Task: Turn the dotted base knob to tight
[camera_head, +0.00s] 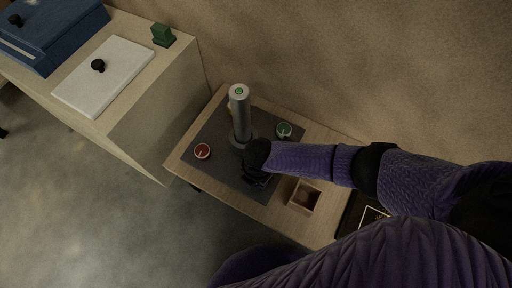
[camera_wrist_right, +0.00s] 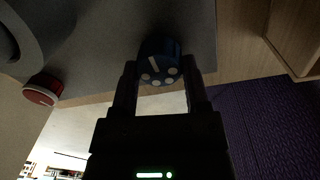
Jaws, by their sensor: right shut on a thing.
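In the right wrist view the dotted base knob (camera_wrist_right: 158,62) is a dark blue round knob with several white dots and a white line on its face. It sits at the grey base plate (camera_wrist_right: 195,30). My right gripper (camera_wrist_right: 160,82) is shut on the knob, with one finger on each side. In the head view my right gripper (camera_head: 257,172) is at the near side of the dark base plate (camera_head: 207,133), and its hand hides the knob. A grey upright column (camera_head: 240,118) stands on the plate. My left gripper is not in view.
A red knob (camera_head: 202,152) and a green knob (camera_head: 284,130) sit on the plate. An open wooden box (camera_head: 304,198) stands to the right on the table. A cabinet at the left holds a white board (camera_head: 115,80), a blue case (camera_head: 60,35) and a green block (camera_head: 162,36).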

